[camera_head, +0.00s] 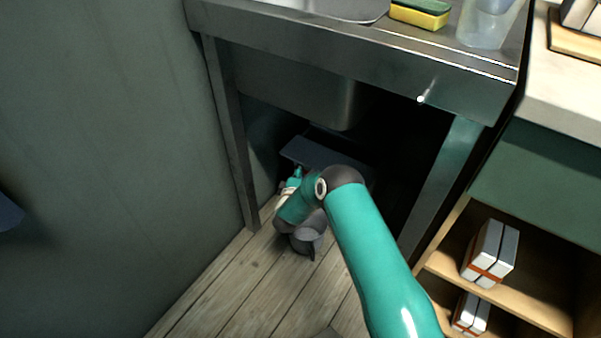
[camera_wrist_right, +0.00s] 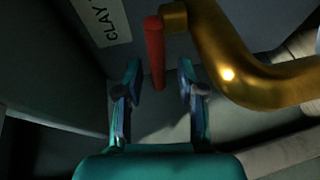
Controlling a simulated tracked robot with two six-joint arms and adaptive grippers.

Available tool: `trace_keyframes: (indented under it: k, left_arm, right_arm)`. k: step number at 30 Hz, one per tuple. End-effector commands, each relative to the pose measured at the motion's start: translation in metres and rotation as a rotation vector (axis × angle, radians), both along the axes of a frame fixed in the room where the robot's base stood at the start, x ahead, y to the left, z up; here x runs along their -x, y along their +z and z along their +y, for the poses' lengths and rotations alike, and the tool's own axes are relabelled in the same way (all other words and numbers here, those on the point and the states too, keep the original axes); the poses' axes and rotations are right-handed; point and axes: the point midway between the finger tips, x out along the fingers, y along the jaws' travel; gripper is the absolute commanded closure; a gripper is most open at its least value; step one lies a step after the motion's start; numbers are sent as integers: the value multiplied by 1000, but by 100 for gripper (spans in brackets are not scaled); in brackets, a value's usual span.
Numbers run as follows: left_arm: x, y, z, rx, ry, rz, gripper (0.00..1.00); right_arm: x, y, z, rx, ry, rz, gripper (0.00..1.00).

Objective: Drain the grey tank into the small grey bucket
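The small grey bucket (camera_head: 308,238) stands upright on the wooden floor under the sink, partly hidden by my right arm. Behind it is the grey tank (camera_head: 328,152), in shadow and partly covered by the arm. In the right wrist view the tank wall (camera_wrist_right: 65,45) bears a label reading "CLAY". A red lever (camera_wrist_right: 154,50) and a curved brass pipe (camera_wrist_right: 240,75) are in front of it. My right gripper (camera_wrist_right: 160,80) is open, with the lever's lower end between its fingertips and no clear contact. In the head view it is small, near the tank (camera_head: 292,185). My left gripper does not show.
A metal sink stand (camera_head: 350,45) overhangs the tank, with its legs on both sides. A sponge (camera_head: 420,13) and a clear container (camera_head: 487,22) are on top. A shelf unit (camera_head: 500,292) with boxes is at right, a wall at left. Floor in front of the bucket is clear.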

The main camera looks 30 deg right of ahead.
Motion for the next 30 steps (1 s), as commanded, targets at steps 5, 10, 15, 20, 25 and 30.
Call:
trace_keyframes:
  k: [5,10,15,20,25,30]
  left_arm:
    - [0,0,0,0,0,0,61]
    - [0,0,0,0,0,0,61]
    - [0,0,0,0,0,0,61]
    - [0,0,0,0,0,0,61]
    - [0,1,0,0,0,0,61]
    - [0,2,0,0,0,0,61]
  right_arm:
    - [0,0,0,-1,-1,-1,81]
    - [1,0,0,-1,-1,-1,100]
    - [1,-1,0,-1,-1,1,100]
    - [1,-1,0,-2,0,2,100]
    - [1,-2,3,-3,23,3,100]
    - [0,-1,10,-3,90,6,100]
